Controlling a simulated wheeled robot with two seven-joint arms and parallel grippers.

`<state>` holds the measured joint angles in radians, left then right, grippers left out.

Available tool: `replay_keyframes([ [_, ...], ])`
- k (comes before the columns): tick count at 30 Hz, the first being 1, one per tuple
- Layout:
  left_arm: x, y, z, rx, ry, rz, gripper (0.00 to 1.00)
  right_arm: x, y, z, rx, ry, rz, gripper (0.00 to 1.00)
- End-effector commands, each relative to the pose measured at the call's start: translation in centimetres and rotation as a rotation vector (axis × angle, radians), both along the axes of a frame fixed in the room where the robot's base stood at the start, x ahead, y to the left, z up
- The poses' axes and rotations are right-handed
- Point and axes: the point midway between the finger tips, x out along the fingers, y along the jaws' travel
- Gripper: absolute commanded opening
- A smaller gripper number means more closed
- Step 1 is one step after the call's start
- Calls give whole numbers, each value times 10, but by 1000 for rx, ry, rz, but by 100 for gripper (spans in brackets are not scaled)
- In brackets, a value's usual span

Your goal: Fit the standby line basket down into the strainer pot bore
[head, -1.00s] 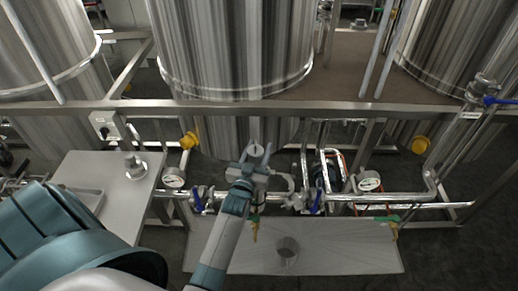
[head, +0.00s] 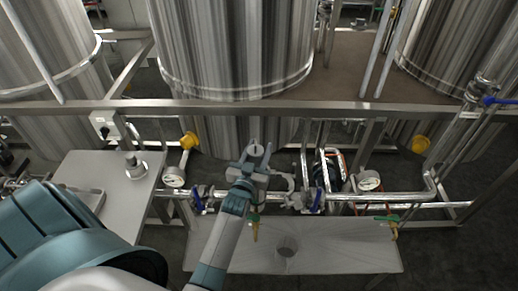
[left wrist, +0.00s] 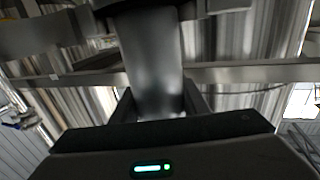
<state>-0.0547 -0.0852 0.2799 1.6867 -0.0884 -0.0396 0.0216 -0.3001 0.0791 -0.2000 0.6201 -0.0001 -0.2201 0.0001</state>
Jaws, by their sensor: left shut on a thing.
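My left gripper (head: 254,158) is shut on a grey metal cylindrical piece, which I take to be the standby line basket (head: 254,148). It is above the pipe run in front of the middle tank. In the left wrist view the smooth, shiny cylinder (left wrist: 150,70) stands between the two fingers (left wrist: 157,105). The strainer pot bore is not clearly seen; my gripper and arm cover part of the pipework there. I cannot tell whether the piece touches the pot. My right gripper is not in view.
A side table (head: 90,205) at left bears a round metal piece with a knob (head: 135,168). Blue-handled valves (head: 317,202) and gauges (head: 368,181) line the pipe (head: 390,198). A low pale tray (head: 340,250) with a grey round feature lies in front. A rail (head: 250,107) crosses behind.

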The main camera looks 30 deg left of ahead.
Motion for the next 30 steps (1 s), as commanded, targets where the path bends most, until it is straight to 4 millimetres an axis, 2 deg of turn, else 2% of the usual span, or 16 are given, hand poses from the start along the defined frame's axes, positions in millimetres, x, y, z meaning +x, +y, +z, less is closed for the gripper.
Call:
replay_keyframes([
  [30,0,0,-5,0,-1,0,13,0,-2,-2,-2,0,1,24],
])
